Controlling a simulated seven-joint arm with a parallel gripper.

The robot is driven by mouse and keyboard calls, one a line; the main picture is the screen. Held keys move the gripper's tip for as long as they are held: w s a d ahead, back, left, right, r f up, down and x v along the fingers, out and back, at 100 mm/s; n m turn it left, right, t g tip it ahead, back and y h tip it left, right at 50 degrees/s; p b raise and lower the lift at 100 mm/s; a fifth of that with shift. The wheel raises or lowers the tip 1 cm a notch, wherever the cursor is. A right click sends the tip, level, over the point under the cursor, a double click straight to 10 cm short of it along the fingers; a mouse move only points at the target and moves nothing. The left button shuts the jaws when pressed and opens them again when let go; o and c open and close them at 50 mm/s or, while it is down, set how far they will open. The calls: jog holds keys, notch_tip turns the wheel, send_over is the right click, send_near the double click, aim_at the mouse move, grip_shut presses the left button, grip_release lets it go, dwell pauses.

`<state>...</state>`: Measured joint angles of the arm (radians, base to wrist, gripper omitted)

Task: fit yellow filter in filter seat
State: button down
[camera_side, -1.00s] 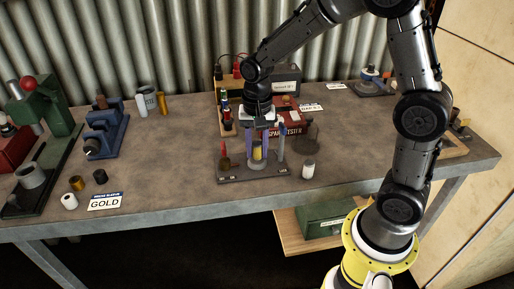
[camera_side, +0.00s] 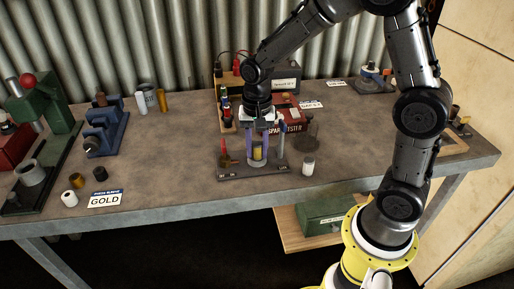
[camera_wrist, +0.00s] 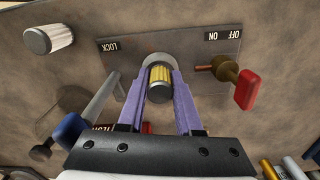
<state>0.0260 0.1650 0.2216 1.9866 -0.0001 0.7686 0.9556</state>
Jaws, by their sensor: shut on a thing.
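The yellow filter (camera_side: 257,153) is upright between the purple fingers of my gripper (camera_side: 257,158), which is shut on it. In the wrist view the yellow pleated filter (camera_wrist: 160,76) has grey end caps, with a finger on each side of my gripper (camera_wrist: 160,80). The filter is at the filter seat on the dark base plate (camera_side: 235,174). The fingers and filter hide most of the seat, so I cannot tell how deep the filter sits. A red-handled brass valve (camera_side: 224,156) and a grey lever (camera_side: 282,142) flank it on the plate.
A white-and-grey cylinder (camera_side: 308,166) stands right of the plate. A red spark tester (camera_side: 288,116) is behind. A GOLD sign (camera_side: 104,198), blue fixture (camera_side: 103,135) and green press (camera_side: 48,110) are at left. The bench between them and the plate is clear.

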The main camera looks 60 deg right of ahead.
jog(key=shift+f, duration=0.1)
jog(key=shift+c, duration=0.5)
grip_release()
jog(key=shift+r, duration=3.5)
jog(key=shift+r, duration=0.1)
